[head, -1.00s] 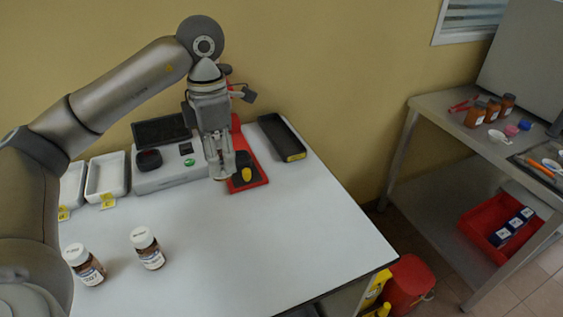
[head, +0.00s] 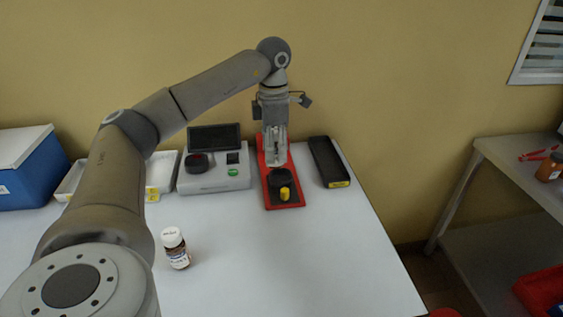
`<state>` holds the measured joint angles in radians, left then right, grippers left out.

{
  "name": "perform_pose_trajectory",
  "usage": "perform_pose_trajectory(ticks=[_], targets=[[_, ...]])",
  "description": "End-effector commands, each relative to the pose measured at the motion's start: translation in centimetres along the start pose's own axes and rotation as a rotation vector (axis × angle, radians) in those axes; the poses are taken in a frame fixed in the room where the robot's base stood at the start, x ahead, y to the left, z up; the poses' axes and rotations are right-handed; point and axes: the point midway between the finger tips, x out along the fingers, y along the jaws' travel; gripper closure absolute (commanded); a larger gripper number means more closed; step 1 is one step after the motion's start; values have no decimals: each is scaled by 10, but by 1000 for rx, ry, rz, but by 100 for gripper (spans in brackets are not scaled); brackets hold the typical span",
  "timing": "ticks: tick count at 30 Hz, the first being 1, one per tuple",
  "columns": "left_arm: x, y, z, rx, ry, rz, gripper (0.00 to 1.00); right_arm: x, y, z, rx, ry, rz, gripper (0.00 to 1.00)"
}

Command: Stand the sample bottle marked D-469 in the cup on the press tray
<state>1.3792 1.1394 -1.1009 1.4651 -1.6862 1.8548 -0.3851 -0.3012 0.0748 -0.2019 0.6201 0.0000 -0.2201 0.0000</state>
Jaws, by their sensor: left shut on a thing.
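My left gripper (head: 277,158) points down over the back part of a red-based stand (head: 299,200), which looks like the press tray. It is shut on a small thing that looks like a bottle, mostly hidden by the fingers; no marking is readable. A dark round cup-like part (head: 280,178) sits on the red base just below and in front of the fingertips, with a yellow piece (head: 285,194) at its front. I cannot tell whether the held thing touches the cup. A brown bottle with a white cap (head: 175,247) stands upright on the table; its label is unreadable. My right gripper is out of view.
A grey instrument (head: 213,180) with a dark screen stands left of the red base, and a black tray (head: 328,162) lies to its right. White trays (head: 160,172) and a blue box (head: 28,170) are further left. The table's front right (head: 330,260) is clear.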

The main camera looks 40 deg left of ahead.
Motion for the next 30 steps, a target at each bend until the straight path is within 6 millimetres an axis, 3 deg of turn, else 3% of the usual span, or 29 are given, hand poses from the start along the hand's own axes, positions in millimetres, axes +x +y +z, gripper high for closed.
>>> perform_pose_trajectory(ticks=[3, 8, 14, 21, 30], targets=[[24, 18, 10, -3, 2, -3, 86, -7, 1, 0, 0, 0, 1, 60], [44, 33, 17, -1, 0, -1, 86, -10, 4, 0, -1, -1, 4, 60], [55, 40, 21, 0, 0, -1, 86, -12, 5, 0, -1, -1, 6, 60], [84, 42, 21, 0, 2, -1, 86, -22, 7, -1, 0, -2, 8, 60], [89, 42, 22, 0, -1, 0, 86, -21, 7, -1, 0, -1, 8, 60]])
